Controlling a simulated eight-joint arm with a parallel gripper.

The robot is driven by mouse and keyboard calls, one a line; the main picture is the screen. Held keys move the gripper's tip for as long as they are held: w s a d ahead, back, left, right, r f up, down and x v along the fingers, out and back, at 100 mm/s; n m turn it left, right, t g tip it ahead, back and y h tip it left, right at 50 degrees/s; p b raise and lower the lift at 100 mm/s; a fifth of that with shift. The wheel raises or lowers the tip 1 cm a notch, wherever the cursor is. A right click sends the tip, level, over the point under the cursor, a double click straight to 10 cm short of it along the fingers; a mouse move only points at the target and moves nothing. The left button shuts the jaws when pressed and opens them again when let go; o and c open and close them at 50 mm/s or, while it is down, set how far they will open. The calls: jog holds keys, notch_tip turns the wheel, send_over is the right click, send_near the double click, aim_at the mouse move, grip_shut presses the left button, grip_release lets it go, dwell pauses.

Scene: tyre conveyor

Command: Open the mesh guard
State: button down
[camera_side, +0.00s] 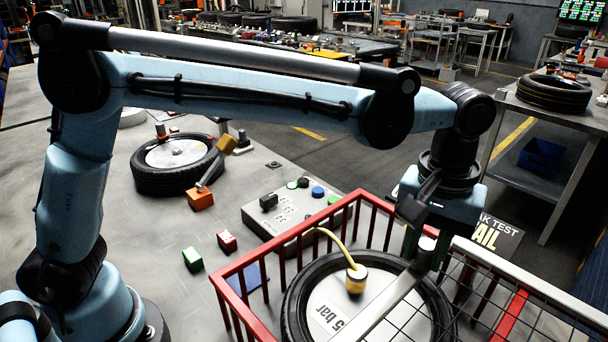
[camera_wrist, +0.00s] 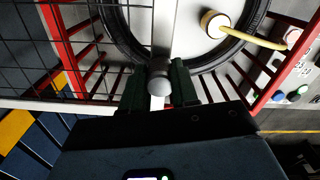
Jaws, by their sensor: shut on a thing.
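The mesh guard (camera_side: 490,300) is a black wire grid with a pale rail, at the lower right of the side view. It lies across the right part of the red cage and over part of the tyre (camera_side: 297,307). In the wrist view the mesh (camera_wrist: 32,45) fills the upper left. My gripper (camera_side: 427,250) is at the far edge of the cage. In the wrist view its dark green fingers (camera_wrist: 159,85) are shut on a grey round-ended handle (camera_wrist: 160,66), one finger on each side. A grey bar runs from there across the tyre.
A red railed cage (camera_side: 262,258) surrounds the tyre, with a yellow hose fitting (camera_side: 356,279) on its disc. A grey button box (camera_side: 292,218) stands just behind the cage. A sign (camera_side: 492,238) is behind my gripper. Green (camera_side: 192,259) and red (camera_side: 227,241) blocks lie left.

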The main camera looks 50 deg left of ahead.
jog(key=shift+d, duration=0.1)
jog(key=c, duration=0.9)
grip_release()
jog(key=shift+o, duration=0.2)
notch_tip(320, 180, up, 12)
